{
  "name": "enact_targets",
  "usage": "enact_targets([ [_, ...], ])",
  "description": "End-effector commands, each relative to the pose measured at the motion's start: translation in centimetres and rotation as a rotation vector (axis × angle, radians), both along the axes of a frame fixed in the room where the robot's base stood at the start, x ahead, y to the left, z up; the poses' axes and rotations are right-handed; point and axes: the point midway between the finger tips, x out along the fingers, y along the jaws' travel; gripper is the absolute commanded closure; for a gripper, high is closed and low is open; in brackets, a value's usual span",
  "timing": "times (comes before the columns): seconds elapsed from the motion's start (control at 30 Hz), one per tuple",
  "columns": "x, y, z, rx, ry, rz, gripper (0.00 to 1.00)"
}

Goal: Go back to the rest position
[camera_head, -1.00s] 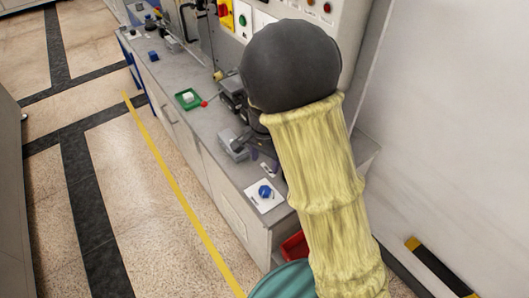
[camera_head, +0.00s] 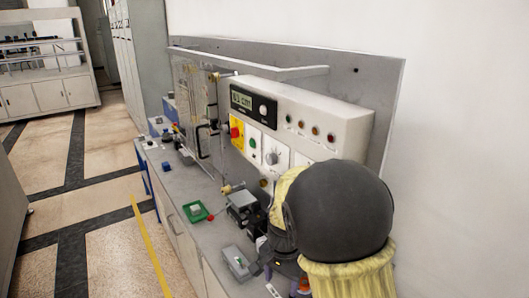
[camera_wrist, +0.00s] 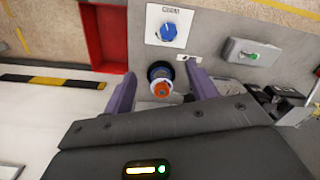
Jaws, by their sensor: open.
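My gripper (camera_wrist: 160,69) shows in the wrist view with its two purple fingers spread apart. An orange and dark blue round piece (camera_wrist: 160,83) shows in the gap between the fingers; neither finger clearly touches it. Beyond the fingertips, a blue knob (camera_wrist: 168,32) sits on a white plate on the grey bench top. In the head view my arm's dark rounded joint and yellow sleeve cover the lower right and hide most of the gripper. A bit of orange (camera_head: 304,285) shows beside the sleeve.
The grey bench (camera_head: 185,185) runs along a control panel (camera_head: 300,125) with buttons and a display. A green tray (camera_head: 195,212) and a grey box (camera_head: 238,262) stand on it. A red bin (camera_wrist: 104,35) is beside the bench. Floor at left is clear.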

Motion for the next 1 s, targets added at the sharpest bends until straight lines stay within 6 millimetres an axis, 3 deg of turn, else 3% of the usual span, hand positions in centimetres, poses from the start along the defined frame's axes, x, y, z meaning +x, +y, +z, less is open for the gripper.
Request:
enact_targets([
  [0.2,-4.1,-5.7,1.1,0.009,-0.076,0.215,0.43],
  [0.4,-8.6,-9.5,1.8,-0.040,-0.164,0.455,0.43],
  [0.6,-11.1,-10.8,2.0,-0.090,-0.206,0.601,0.43],
  [1.0,-11.2,-10.9,1.9,-0.092,-0.207,0.611,0.43],
])
